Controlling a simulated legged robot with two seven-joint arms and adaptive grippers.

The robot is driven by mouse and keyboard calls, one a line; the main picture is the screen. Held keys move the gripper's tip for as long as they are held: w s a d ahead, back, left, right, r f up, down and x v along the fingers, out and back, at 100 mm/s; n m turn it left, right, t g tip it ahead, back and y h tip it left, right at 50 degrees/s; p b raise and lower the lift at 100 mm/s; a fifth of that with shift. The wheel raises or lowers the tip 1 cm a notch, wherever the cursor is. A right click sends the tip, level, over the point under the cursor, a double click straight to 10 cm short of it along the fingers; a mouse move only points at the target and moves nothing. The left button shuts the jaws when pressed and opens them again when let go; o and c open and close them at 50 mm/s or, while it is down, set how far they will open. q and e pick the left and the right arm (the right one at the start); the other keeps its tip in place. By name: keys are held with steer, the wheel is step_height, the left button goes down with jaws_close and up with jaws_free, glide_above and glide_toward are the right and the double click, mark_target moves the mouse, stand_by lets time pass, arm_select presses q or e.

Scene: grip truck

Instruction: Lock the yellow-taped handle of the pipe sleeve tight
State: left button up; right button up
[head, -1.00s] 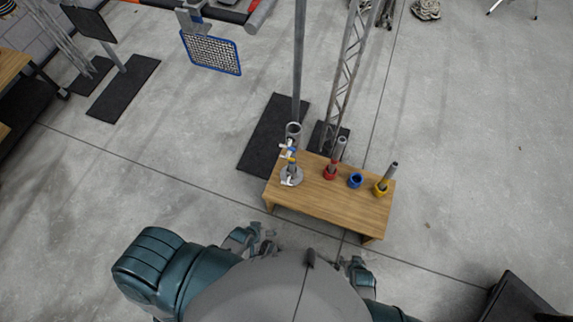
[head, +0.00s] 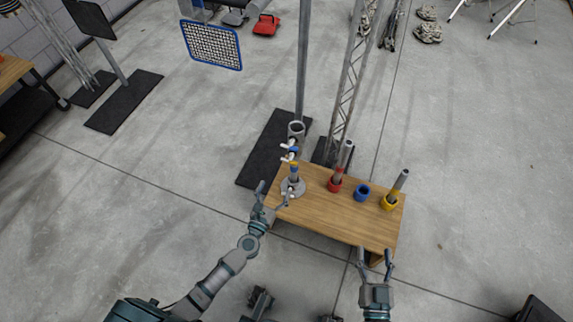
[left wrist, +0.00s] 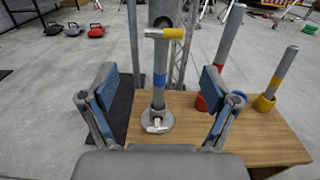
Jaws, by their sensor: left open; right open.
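The pipe sleeve is a grey upright post on a round base (head: 293,187) at the table's left end. In the left wrist view, a crosswise handle (left wrist: 172,33) with yellow tape on its right end sits near the top. A blue band (left wrist: 160,81) is below it, and a small pale handle (left wrist: 157,126) is at the base. My left gripper (head: 273,193) is open beside the post's left front. In the left wrist view, its fingers (left wrist: 160,82) stand apart either side of the post, with nothing held. My right gripper (head: 375,256) is open and empty at the table's front right edge.
The wooden table (head: 345,217) also carries a red-collared pipe (head: 336,183), a blue ring (head: 362,192) and a yellow-collared pipe (head: 390,201). A tall pole (head: 303,60) and a lattice truss (head: 349,85) stand behind. The table's front middle is clear.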

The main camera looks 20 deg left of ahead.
arm_select(q)
glide_toward(290, 158)
steer(key=w+f, duration=0.1)
steer(key=w, duration=0.2)
steer(key=w+b, duration=0.1)
steer(key=w, duration=0.4)
steer(key=shift+f, duration=0.15)
arm_select(e)
step_height(290, 158, up, 2)
steer(key=shift+r+t, duration=0.15)
steer(key=shift+t, duration=0.75)
arm_select(q)
steer(key=shift+d, duration=0.1)
steer(key=c, duration=1.2)
arm_select(e)
steer(key=shift+w+d, duration=0.1)
steer(key=shift+d, duration=0.1)
